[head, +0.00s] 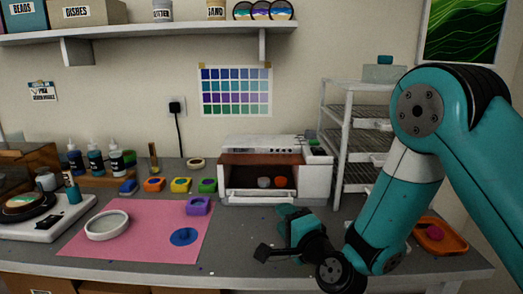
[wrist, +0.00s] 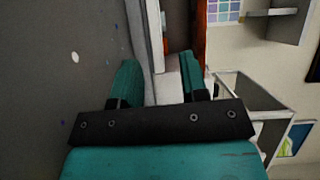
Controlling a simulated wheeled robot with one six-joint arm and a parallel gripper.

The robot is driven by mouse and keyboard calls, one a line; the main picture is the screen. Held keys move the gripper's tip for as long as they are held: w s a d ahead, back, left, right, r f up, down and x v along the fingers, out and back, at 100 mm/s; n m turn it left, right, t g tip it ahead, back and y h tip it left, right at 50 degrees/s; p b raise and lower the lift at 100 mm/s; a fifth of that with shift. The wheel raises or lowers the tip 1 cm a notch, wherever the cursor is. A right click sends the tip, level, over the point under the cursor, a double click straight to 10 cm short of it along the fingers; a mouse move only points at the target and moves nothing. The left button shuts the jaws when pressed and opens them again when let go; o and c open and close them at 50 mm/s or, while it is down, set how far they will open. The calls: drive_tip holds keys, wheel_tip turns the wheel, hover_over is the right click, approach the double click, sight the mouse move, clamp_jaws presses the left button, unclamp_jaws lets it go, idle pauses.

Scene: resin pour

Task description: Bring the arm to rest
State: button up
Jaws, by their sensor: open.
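My gripper (head: 287,216) hangs low over the right-middle of the workbench, in front of the small white oven (head: 230,190). My teal arm reaches down to it from the right edge of the head view. In the wrist view my gripper (wrist: 158,78) shows two teal fingers spread apart, with nothing between them. The wrist picture is turned sideways, with the grey bench on its left and part of the oven beyond the fingers.
The oven's front is open, with a grey and an orange piece inside. A pink mat (head: 135,245) with a white dish (head: 107,225) lies left. A wire rack (head: 343,125) stands right, with an orange tray (head: 440,236) near my arm. A shelf (head: 150,31) runs above.

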drive_tip(key=shift+s+a+r+n, duration=0.15)
drive_tip(key=shift+a+r+n, duration=0.15)
drive_tip(key=shift+r, duration=0.1)
drive_tip(key=shift+s+a+r+n+g+y, duration=0.2)
drive_tip(key=shift+s+a+r+y, duration=0.1)
drive_tip(key=shift+a, duration=0.15)
drive_tip(key=shift+s+a+r+n+g+y, duration=0.2)
drive_tip(key=shift+s+a+r+y, duration=0.1)
drive_tip(key=shift+a, duration=0.15)
drive_tip(key=shift+d+r+n+g+y+p, duration=0.3)
drive_tip(key=shift+d+r+n+g, duration=0.25)
drive_tip(key=shift+n, duration=0.35)
drive_tip(key=s+a+r+n+g+y+p, duration=0.1)
drive_tip(key=s+a+r+n+g+p, duration=0.1)
drive_tip(key=s+r+n+g, duration=0.5)
drive_tip(key=s+d+r+n+g+h, duration=0.1)
drive_tip(key=s+d+n+g+h, duration=0.2)
drive_tip(key=s+d, duration=0.3)
drive_tip(key=s+d+r+n+g+h+p, duration=0.1)
drive_tip(key=s+d+n, duration=0.5)
drive_tip(key=s, duration=0.8)
drive_tip(key=r+g+h, duration=0.1)
drive_tip(key=g+h, duration=0.1)
drive_tip(key=g, duration=0.1)
drive_tip(key=shift+d+p, duration=0.3)
drive_tip(key=shift+d, duration=0.1)
drive_tip(key=shift+s, duration=0.1)
